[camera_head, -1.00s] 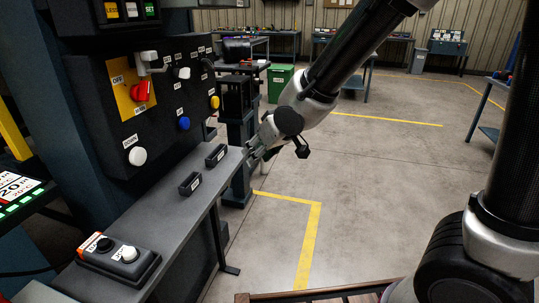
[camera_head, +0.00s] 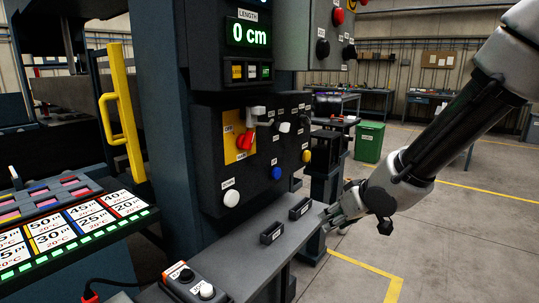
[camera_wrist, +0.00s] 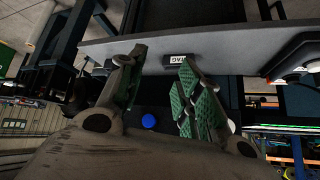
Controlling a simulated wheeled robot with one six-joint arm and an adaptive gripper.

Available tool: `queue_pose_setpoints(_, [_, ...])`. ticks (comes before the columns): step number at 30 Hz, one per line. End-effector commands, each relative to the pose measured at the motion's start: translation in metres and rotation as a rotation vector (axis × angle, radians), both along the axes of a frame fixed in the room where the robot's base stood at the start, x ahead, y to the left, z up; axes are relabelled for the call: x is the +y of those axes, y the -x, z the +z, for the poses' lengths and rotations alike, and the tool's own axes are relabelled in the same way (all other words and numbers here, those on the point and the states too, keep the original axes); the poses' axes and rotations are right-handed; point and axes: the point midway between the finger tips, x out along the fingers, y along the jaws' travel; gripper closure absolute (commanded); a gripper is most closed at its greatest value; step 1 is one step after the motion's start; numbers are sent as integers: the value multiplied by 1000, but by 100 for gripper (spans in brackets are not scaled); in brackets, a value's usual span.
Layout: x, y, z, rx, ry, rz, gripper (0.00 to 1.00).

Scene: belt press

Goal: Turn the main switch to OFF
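The main switch (camera_head: 245,142) is a red rotary handle on a yellow plate on the dark control panel, in the head view. Its handle sits at a slant; I cannot read for sure which label it points to. A grey padlock-like piece (camera_head: 256,111) is just above it and seems to overlap the plate's upper right corner. My gripper (camera_head: 330,217) is at the right end of the grey shelf, below and right of the switch, well apart from it. In the wrist view its green-padded fingers (camera_wrist: 160,88) are spread with nothing held. I cannot make out the switch there.
White, blue (camera_head: 277,173) and yellow knobs share the panel. Two small black bins (camera_head: 272,233) stand on the shelf (camera_head: 240,250), with a button box (camera_head: 192,284) at its front. A LENGTH display (camera_head: 247,34) reads 0 cm. A green bin (camera_head: 369,141) and open floor lie right.

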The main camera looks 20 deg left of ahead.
Motion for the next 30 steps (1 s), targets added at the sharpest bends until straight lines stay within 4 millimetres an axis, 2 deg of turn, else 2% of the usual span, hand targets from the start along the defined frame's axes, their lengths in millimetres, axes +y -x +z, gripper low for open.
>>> queue_pose_setpoints(2, [37, -10, 14, -62, -125, 44, 65])
queue_pose_setpoints(5, [85, -17, 47, -136, -329, 104, 65])
queue_pose_setpoints(6, [102, -17, 64, -163, -417, 128, 65])
queue_pose_setpoints(9, [131, -13, 108, -210, -625, 181, 65])
queue_pose_setpoints(13, [145, -3, 153, -239, -811, 228, 65])
queue_pose_setpoints(17, [151, -1, 167, -237, -882, 236, 65])
queue_pose_setpoints(30, [211, -25, 167, -233, -883, 231, 65])
